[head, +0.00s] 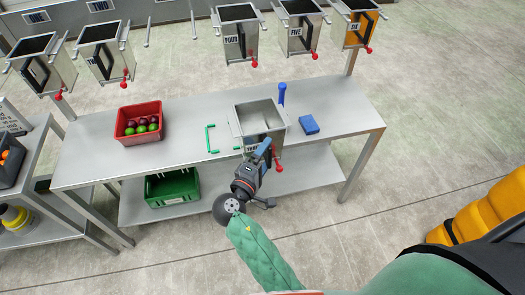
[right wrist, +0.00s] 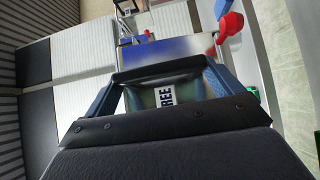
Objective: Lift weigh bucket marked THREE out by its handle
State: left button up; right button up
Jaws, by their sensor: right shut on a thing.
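The grey metal weigh bucket marked THREE (head: 258,117) shows in the head view, open at the top and empty inside, over the front part of the table. Its label, partly covered, shows in the right wrist view (right wrist: 165,94), beside a red knob (right wrist: 229,24). My right gripper (head: 265,150) is at the bucket's front face and is shut on its dark handle (right wrist: 160,68). The fingers hide much of the handle in the head view. I cannot tell how far the bucket hangs above the table. My left gripper is not in view.
Other weigh buckets hang in a row behind, including FOUR (head: 238,35) and FIVE (head: 300,30), with an empty pair of rails between. The table (head: 340,100) carries a red fruit crate (head: 138,108), green handles (head: 210,140), a blue block (head: 309,124) and a blue tool (head: 282,93).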

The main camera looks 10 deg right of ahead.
jog(key=shift+s+d, duration=0.1)
jog(key=shift+s, duration=1.9)
jog(key=shift+s+d+b, duration=0.1)
jog(key=shift+s+b, duration=0.25)
jog(key=shift+s, duration=1.05)
